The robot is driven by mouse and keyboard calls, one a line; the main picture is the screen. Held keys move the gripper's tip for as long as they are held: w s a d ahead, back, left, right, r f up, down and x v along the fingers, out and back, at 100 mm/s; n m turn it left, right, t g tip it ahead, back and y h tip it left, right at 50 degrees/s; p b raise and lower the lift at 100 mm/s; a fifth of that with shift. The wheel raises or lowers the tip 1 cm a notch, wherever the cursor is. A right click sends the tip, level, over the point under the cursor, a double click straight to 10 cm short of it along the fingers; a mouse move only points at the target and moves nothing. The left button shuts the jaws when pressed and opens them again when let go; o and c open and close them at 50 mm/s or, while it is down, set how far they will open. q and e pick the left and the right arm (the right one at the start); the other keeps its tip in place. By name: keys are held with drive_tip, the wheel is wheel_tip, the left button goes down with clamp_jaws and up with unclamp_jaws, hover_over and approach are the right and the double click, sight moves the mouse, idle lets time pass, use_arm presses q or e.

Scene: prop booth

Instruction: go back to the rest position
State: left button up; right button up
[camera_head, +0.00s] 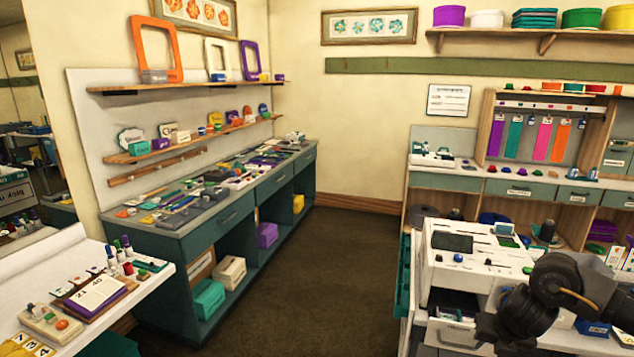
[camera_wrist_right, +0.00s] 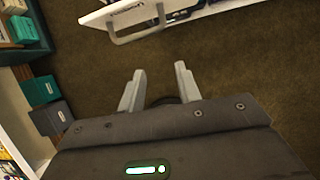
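My right arm (camera_head: 560,290) comes in at the lower right of the head view, dark and bent, in front of a white drawer unit. In the right wrist view my right gripper (camera_wrist_right: 160,68) has its two pale fingers apart, with only brown floor between them. It holds nothing. The fingertips are clear of the white drawer front with a grey handle (camera_wrist_right: 135,32) at the top of that view. My left gripper is not in view.
The white drawer unit (camera_head: 460,262) stands close to my right arm. A white table (camera_head: 150,285) with a calendar is at the left. A long teal workbench (camera_head: 225,218) runs along the left wall. The dark floor (camera_head: 335,260) between them is clear.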

drive_tip(key=w+a+f+m+y+b, duration=0.1)
drive_tip(key=a+f+m+y, duration=0.1)
drive_tip(key=a+f+m, duration=0.5)
drive_tip(key=w+a+f+y+b, duration=0.1)
drive_tip(key=w+a+f+y, duration=0.15)
drive_tip(key=a+f, duration=0.6)
drive_tip(key=s+a+f+m, duration=0.1)
drive_tip(key=s+f+m, duration=0.25)
drive_tip(key=f, duration=0.65)
drive_tip(key=s+f+m, duration=0.3)
drive_tip(key=f+m, duration=0.2)
drive_tip(key=f, duration=0.6)
drive_tip(key=s+d+f+m+h+b, duration=0.15)
drive_tip(key=s+f+m, duration=0.75)
drive_tip(key=s+f, duration=1)
use_arm(q)
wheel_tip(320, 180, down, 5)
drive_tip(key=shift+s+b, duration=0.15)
drive_tip(key=shift+b, duration=0.45)
use_arm(e)
drive_tip(key=s+f+m+g+h, duration=0.1)
drive_tip(key=s+f+m, duration=0.1)
drive_tip(key=s, duration=1.1)
drive_tip(key=s+f+m+g+h, duration=0.1)
drive_tip(key=s+f+m+g, duration=0.1)
drive_tip(key=s, duration=1.2)
drive_tip(key=shift+d+f+m, duration=0.35)
drive_tip(key=shift+d+f, duration=0.1)
